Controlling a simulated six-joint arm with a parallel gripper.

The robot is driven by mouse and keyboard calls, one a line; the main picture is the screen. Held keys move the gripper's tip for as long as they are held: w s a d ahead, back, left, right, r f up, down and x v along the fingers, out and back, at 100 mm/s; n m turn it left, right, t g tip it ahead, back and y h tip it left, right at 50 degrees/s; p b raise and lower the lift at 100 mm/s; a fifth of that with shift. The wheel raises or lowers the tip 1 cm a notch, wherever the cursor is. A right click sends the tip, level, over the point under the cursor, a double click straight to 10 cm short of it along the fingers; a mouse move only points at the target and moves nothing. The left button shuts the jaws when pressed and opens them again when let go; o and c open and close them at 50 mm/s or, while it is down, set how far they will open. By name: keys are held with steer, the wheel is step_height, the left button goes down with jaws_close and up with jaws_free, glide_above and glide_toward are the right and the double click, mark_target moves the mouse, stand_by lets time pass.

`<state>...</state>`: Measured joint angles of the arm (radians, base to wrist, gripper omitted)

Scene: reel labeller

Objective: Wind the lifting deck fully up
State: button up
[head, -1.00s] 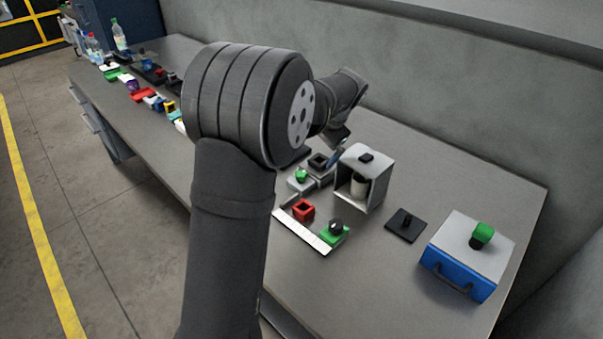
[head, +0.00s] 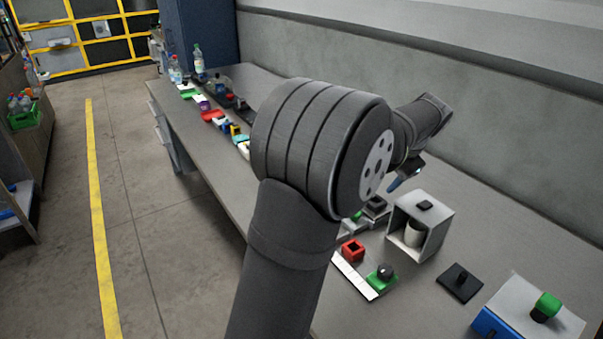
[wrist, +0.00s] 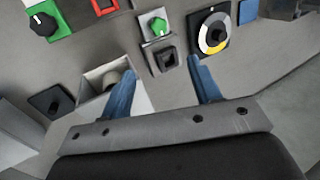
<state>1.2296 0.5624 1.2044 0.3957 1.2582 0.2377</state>
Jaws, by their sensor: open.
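My gripper (wrist: 163,88) is open and empty, its two blue fingers apart above the bench. In the head view its blue fingertip (head: 402,178) shows just above and left of an open grey-white box (head: 445,228). In the wrist view a black panel with a round white-and-yellow dial and black centre knob (wrist: 216,35) lies beyond the right finger. A green knob (wrist: 158,26) on a grey base and a black square socket (wrist: 166,58) lie beyond the gap between the fingers. I cannot tell which thing is the lifting deck.
A black plate with a knob (head: 460,282) and a white-topped blue box with a green knob (head: 546,305) stand to the right. A red block (head: 352,250) and a green block with a black knob (head: 382,278) sit near the front edge. A wall runs behind the bench.

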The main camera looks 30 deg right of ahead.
steer(key=w+f+n, duration=0.2)
steer(key=f+n, duration=0.2)
steer(key=f, duration=0.1)
steer(key=w+f+n+h, duration=0.1)
steer(key=w+f+n, duration=0.1)
steer(key=f+n, duration=0.3)
steer(key=w+f+n, duration=0.3)
steer(key=f+n, duration=0.1)
steer(key=f, duration=0.3)
steer(key=shift+a+h, duration=0.15)
steer(key=shift+h, duration=0.25)
steer(key=shift+c, duration=0.3)
steer(key=c, duration=0.9)
